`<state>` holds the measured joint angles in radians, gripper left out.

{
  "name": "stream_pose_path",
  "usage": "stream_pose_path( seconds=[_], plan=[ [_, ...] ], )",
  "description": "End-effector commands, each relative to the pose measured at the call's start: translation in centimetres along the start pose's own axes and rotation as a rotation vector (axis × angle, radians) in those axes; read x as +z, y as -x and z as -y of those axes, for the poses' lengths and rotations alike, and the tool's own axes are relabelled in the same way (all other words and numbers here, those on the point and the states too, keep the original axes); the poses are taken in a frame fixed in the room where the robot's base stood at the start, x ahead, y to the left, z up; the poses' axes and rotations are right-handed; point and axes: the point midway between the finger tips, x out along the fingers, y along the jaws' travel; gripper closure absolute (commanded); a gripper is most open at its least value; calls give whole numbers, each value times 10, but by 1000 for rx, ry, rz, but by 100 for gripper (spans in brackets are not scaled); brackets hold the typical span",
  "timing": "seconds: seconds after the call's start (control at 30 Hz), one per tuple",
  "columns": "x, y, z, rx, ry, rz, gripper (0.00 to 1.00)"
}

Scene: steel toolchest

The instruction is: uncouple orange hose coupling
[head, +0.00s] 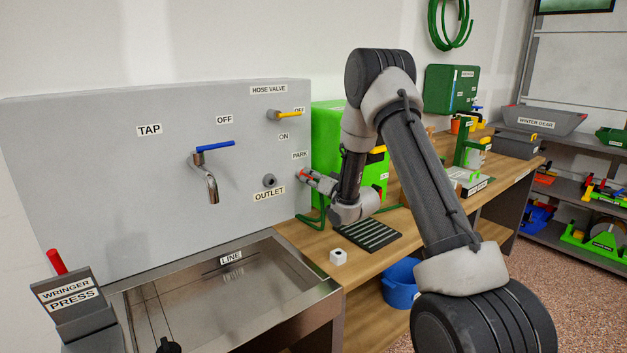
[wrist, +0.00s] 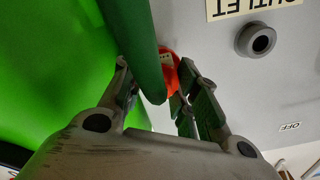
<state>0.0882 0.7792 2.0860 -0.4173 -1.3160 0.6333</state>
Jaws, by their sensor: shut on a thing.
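The orange hose coupling (head: 304,174) is at the grey panel under the PARK label, right of the bare outlet (head: 269,180). In the wrist view the coupling (wrist: 169,66) shows between the fingertips, partly hidden by the green hose (wrist: 143,40). My gripper (head: 311,178) is shut on the coupling, with one finger on each side in the wrist view (wrist: 155,82). I cannot tell whether the coupling is still seated on its park fitting. The outlet also shows in the wrist view (wrist: 257,39), apart from the gripper.
The yellow hose valve handle (head: 290,113) and the blue tap handle (head: 216,146) stick out of the panel. A steel sink (head: 292,262) lies below. A green box (head: 326,130) stands close right of the panel.

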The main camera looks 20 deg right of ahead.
Motion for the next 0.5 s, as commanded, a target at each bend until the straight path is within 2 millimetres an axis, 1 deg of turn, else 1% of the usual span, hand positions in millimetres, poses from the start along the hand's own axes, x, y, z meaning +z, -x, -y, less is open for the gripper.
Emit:
stream_pose_path(
  seconds=[0.23, 0.27, 0.3, 0.37, 0.4, 0.5],
  plan=[
    [0, -6, 0, 0, 0, 0, 100],
    [0, -6, 0, 0, 0, 0, 64],
    [0, -6, 0, 0, 0, 0, 57],
    [0, -6, 0, 0, 0, 0, 46],
    [0, -6, 0, 0, 0, 0, 45],
    [0, -6, 0, 0, 0, 0, 45]
  ],
)
